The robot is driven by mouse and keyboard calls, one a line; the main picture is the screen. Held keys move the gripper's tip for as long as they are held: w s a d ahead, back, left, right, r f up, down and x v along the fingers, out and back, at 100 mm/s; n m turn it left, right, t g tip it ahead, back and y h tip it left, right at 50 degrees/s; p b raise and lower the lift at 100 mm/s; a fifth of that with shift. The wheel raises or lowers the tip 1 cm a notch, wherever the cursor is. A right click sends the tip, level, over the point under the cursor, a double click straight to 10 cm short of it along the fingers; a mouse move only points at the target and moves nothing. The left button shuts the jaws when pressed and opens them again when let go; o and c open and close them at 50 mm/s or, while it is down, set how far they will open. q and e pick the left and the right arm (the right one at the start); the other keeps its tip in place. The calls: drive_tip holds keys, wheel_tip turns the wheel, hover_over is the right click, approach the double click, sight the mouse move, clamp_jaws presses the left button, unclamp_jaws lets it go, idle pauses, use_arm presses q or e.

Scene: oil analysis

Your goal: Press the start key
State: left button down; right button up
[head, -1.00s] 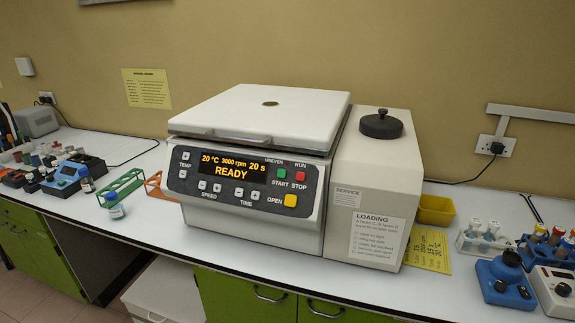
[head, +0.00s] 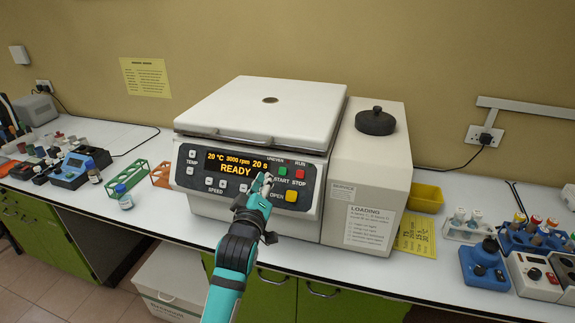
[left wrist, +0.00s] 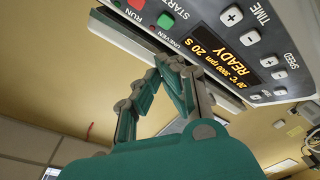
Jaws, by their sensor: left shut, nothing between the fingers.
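The centrifuge (head: 340,190) stands on the bench with its white lid (head: 262,105) closed. Its display (head: 237,163) reads 20 °C, 3000 rpm, 20 s and READY. The green start key (head: 283,171) is on the right part of the front panel, beside the red stop key (head: 300,171); the start key also shows in the left wrist view (left wrist: 166,20). My left gripper (head: 265,179) is shut and empty in front of the panel, just left of and below the start key. In the left wrist view its fingertips (left wrist: 172,63) appear short of the key. My right gripper is out of view.
The yellow open key (head: 291,196) is just below right of my fingers. A green rack (head: 127,177) and a small bottle (head: 124,198) stand to the left. A yellow tray (head: 425,198) and blue devices (head: 485,268) stand to the right.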

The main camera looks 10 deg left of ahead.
sight(283, 171)
use_arm(q)
wheel_tip(283, 171, up, 3)
drive_tip(key=shift+s+r, duration=0.1)
drive_tip(key=shift+r, duration=0.1)
drive_tip(key=shift+f, duration=0.1)
drive_tip(key=shift+w+d+f+b, duration=0.1)
drive_tip(key=shift+w+f+b, duration=0.7)
drive_tip(key=shift+w+b, duration=0.35)
drive_tip(key=shift+w+f+b, duration=0.75)
drive_tip(key=shift+w+b, duration=0.25)
drive_tip(key=shift+w, duration=0.35)
drive_tip(key=shift+w+d+f+b, duration=0.1)
drive_tip(key=shift+w+f+b, duration=0.7)
drive_tip(key=shift+w+b, duration=0.35)
drive_tip(key=shift+w+a, duration=0.1)
drive_tip(key=shift+w+f, duration=0.15)
drive_tip(key=shift+w, duration=0.2)
